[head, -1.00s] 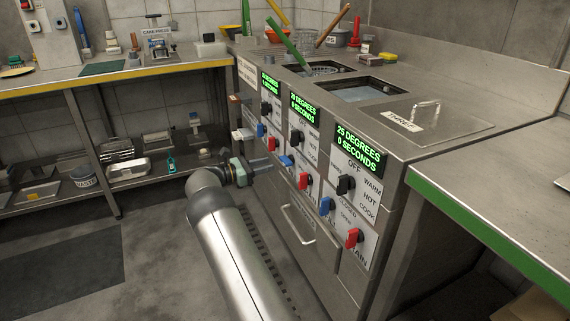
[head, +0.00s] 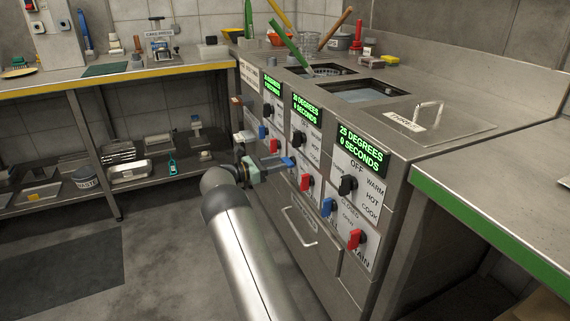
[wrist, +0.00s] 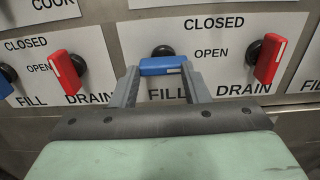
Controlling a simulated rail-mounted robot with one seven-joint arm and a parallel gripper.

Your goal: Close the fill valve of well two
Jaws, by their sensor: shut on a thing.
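The blue fill valve handle (head: 289,162) of the middle well is on the front panel, below the middle green display. In the wrist view, the blue handle (wrist: 163,66) lies level between my two fingers, above the word FILL. CLOSED is printed up and right of it, OPEN to its right. My gripper (head: 277,165) is shut on this handle; it also shows in the wrist view (wrist: 163,80), with a finger at each end of the handle. The red drain handle (wrist: 270,60) of the same panel stands to the right, nearly upright and slightly tilted, clear of my fingers.
Another red drain handle (wrist: 67,70) is left of my fingers. The right panel has its own blue handle (head: 328,207), red handle (head: 355,239) and black knob (head: 347,185). A drawer handle (head: 299,232) sticks out below.

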